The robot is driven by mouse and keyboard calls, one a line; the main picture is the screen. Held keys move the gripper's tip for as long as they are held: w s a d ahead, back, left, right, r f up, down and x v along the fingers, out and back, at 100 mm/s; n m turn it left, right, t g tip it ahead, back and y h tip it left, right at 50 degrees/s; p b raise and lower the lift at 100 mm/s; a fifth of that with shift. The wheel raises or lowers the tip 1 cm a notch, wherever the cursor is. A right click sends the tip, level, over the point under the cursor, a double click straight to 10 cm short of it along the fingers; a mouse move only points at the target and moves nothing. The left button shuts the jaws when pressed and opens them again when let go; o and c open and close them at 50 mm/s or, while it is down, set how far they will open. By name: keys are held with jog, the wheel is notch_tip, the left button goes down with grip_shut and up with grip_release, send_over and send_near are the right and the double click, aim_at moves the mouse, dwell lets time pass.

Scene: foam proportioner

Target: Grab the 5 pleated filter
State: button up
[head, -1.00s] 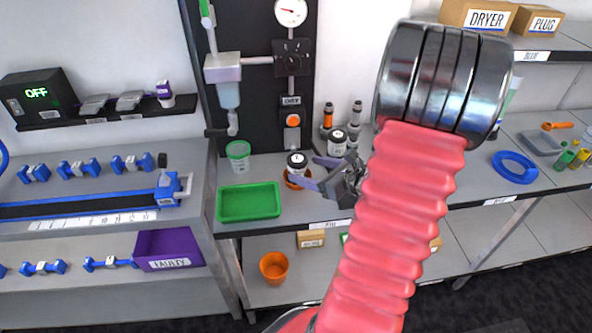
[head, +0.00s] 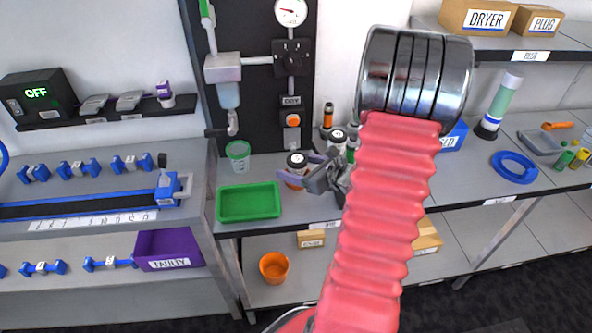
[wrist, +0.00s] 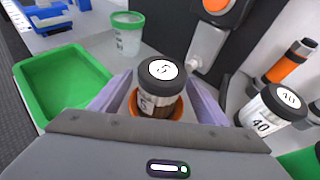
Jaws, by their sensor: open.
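The 5 pleated filter (wrist: 160,90) is a short canister with a black cap marked 5 and a brown lower part. It stands upright in an orange dish (wrist: 134,103) in the wrist view. In the head view its cap (head: 296,160) shows at my gripper's tips. My gripper (head: 306,171) is open, with one purple finger on each side of the filter; it also shows in the wrist view (wrist: 158,94). I cannot tell whether the fingers touch it. The filter's base is partly hidden by my gripper body.
A filter marked 40 (wrist: 264,112) stands close on the right, with an orange-banded cylinder (wrist: 290,62) behind it. A green tray (head: 249,202) lies to the left. A clear green-rimmed cup (head: 238,155) stands behind the tray. The black panel (head: 265,80) rises behind.

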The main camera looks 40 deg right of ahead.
dwell(0.4)
jog(key=c, duration=1.2)
jog(key=shift+r, duration=0.1)
jog(key=shift+r, duration=4.95)
